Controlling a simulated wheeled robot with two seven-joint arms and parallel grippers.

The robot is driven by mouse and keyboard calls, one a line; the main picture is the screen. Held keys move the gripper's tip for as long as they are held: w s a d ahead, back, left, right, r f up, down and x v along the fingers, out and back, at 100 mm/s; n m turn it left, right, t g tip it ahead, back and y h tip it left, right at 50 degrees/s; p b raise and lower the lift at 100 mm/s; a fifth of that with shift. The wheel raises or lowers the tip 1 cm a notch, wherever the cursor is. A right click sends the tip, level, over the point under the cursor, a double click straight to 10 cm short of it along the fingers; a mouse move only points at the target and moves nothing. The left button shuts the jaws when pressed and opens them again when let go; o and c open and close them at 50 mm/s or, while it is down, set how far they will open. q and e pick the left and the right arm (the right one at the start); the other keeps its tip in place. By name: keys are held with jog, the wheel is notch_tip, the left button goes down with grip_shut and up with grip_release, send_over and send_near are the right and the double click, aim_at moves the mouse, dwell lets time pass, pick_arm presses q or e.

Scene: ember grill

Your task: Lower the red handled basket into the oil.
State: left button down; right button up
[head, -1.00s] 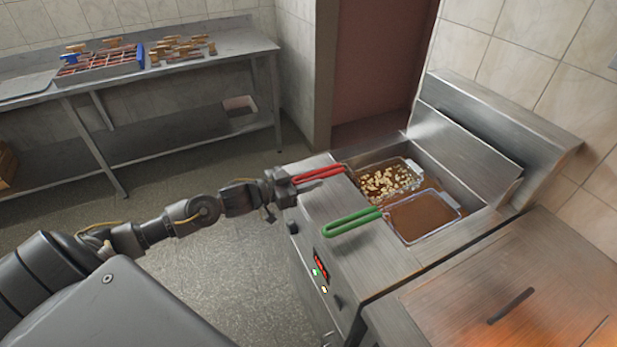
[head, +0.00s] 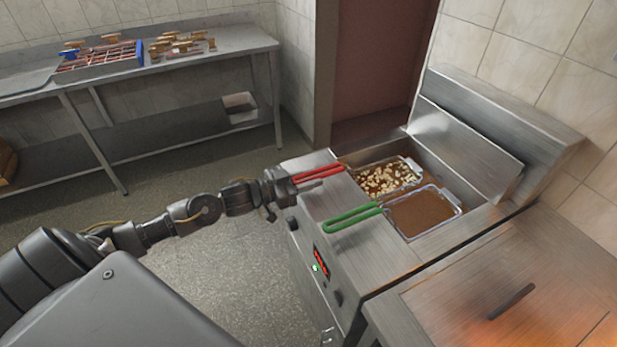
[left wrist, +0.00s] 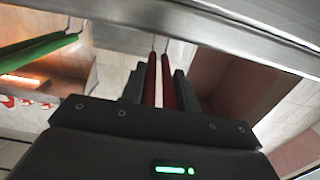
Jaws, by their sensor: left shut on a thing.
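The red handled basket (head: 388,180) sits in the left part of the fryer with pale food pieces and brown oil showing among them. Its red handle (head: 325,173) reaches out over the fryer's front edge. My left gripper (head: 290,184) is shut on the end of the red handle. In the left wrist view the red handle (left wrist: 160,80) runs between the two dark fingers. A green handled basket (head: 425,213) sits just right of it, filled with brown oil and no food pieces visible. My right gripper is not in view.
The fryer front carries a lit red display (head: 321,262) and knobs. A steel lidded surface (head: 510,290) adjoins it on the right. A steel table (head: 215,62) with a rack stands at the back left.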

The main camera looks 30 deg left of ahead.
pick_arm(q)
jog(key=c, duration=1)
grip_release()
jog(key=shift+o, duration=0.3)
jog(key=shift+f, duration=0.15)
jog(key=b+v, duration=0.1)
jog(key=v, duration=1)
jog(key=shift+b, duration=0.4)
jog(key=shift+w, duration=0.1)
